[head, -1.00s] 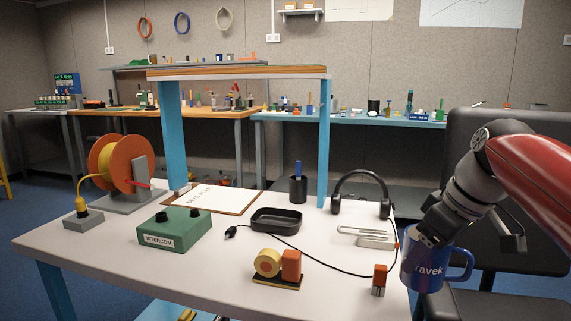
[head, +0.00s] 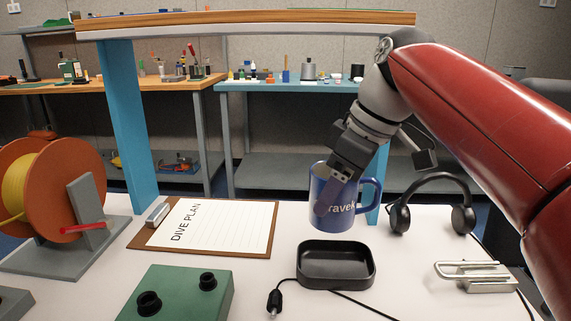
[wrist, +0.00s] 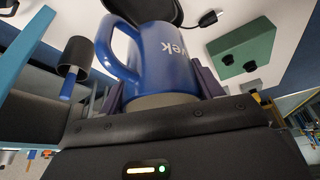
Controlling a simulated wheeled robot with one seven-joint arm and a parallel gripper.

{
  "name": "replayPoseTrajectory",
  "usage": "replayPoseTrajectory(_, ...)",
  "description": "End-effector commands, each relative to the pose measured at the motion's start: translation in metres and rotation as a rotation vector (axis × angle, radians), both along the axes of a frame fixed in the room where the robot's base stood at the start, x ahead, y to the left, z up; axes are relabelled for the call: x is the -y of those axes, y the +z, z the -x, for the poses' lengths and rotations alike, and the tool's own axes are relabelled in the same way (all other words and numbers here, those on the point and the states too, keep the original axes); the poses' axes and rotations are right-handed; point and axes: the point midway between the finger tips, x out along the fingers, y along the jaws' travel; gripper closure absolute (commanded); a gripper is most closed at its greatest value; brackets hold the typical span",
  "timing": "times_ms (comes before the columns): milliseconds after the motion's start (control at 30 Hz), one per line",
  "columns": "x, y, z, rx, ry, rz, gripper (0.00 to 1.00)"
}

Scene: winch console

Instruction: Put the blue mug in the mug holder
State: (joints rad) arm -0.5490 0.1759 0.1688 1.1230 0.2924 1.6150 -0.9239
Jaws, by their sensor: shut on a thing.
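The blue mug (head: 341,215) with white lettering is held upright by my gripper (head: 330,188), its handle to the right in the head view. In the wrist view the mug (wrist: 165,60) sits between the two fingers. The black, open, rounded holder (head: 336,283) stands on the white table. In the head view the mug appears just above and behind it, apart from it; the exact height is hard to tell. The holder's dark rim also shows at the top of the wrist view (wrist: 150,14), partly hidden by the mug.
A clipboard (head: 215,228) and a green box (head: 180,295) lie left of the holder. A headset (head: 432,205) and a metal clip-like piece (head: 472,278) are to the right. A black cable runs in front. A blue post (head: 127,125) and raised shelf (head: 240,24) stand behind.

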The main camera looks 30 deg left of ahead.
Motion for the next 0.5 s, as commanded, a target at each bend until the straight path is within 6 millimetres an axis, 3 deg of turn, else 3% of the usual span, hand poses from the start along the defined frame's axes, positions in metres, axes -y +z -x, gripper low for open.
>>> replayPoseTrajectory(267, 0.0, -0.008, 0.0, 0.0, -0.002, 0.0, 0.67)
replayPoseTrajectory(500, 0.0, -0.033, 0.0, 0.0, -0.001, -0.001, 0.67)
